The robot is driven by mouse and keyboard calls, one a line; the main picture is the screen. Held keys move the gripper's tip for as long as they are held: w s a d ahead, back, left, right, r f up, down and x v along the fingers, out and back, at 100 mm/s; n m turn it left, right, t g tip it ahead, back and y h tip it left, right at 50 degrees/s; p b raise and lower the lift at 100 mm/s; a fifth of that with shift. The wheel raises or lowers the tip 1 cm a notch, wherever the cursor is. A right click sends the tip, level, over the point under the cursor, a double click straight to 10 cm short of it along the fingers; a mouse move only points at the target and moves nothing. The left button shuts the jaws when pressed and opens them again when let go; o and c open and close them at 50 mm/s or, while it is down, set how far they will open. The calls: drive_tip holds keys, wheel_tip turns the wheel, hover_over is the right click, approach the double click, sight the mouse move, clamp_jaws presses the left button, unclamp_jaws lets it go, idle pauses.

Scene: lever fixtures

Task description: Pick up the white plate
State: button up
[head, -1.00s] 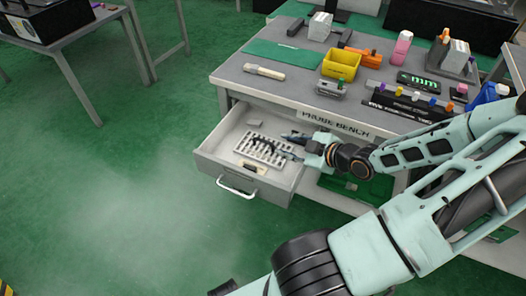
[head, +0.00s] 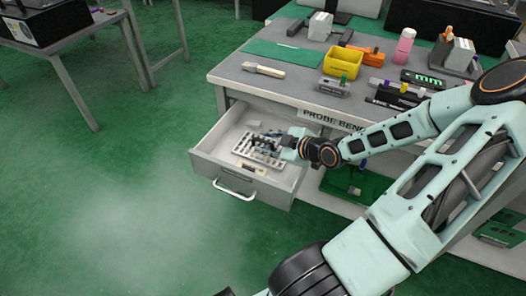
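A white plate with rows of holes (head: 243,150) lies in the open drawer (head: 207,158) of the bench. Dark shapes show on its top, and my gripper covers part of its right side. My gripper (head: 266,144) is inside the drawer, over the plate, with its dark fingers pointing left. The fingers are small and blend with the dark shapes, so I cannot tell if they touch the plate or how far apart they are.
The drawer's front wall and handle (head: 234,189) face the open floor. A small light item (head: 252,168) lies in front of the plate. The bench top (head: 235,77) above holds a yellow bin (head: 342,64), a green mat (head: 284,52) and several tools.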

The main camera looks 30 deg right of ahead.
clamp_jaws()
drive_tip(key=shift+r, duration=0.15)
